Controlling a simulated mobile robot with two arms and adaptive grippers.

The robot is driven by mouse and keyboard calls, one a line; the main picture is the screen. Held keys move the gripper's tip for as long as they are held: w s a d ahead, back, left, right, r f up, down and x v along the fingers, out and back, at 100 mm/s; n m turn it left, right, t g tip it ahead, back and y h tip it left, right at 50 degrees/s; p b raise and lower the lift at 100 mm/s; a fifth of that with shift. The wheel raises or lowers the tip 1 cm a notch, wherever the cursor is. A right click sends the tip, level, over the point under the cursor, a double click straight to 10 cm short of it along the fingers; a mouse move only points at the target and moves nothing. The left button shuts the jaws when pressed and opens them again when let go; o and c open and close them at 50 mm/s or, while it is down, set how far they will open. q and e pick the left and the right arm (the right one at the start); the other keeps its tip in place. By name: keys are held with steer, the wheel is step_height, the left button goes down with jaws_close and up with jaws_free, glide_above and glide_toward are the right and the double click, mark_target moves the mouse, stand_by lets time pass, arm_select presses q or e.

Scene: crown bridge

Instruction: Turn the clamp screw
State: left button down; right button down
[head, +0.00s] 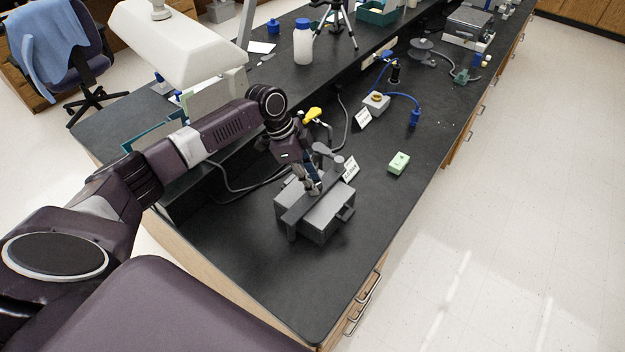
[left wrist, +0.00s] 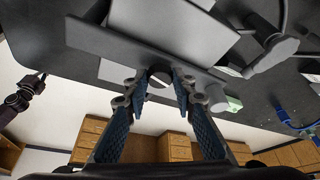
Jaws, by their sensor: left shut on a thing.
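A grey box-shaped clamp fixture (head: 325,222) stands on the near part of the black bench, with a dark bar (head: 297,208) across its top. My left gripper (head: 312,188) reaches down onto the bar from above. In the left wrist view, its two blue-padded fingers (left wrist: 160,82) are closed on either side of the small round clamp screw (left wrist: 158,77) at the bar. The fingers hide most of the screw in the head view. My right gripper (left wrist: 36,82) shows small and dark at the left edge of the left wrist view, away from the fixture.
A small white label card (head: 350,169) stands behind the fixture. A pale green block (head: 399,163) lies to its right. A grey lever-like part (head: 325,150) and a yellow-handled tap (head: 312,115) are behind it. The bench front near the edge is clear.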

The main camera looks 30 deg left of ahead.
arm_select(q)
steer(key=shift+m, duration=0.6)
steer(key=c, duration=1.6)
jaws_free()
steer(key=shift+a+r, duration=0.25)
steer(key=shift+r, duration=0.25)
steer(key=shift+s+a+r, duration=0.25)
steer(key=shift+a+r, duration=0.65)
steer(key=s+a, duration=0.2)
steer(key=a, duration=0.8)
steer(key=shift+s+a, duration=0.25)
steer(key=shift+s, duration=0.15)
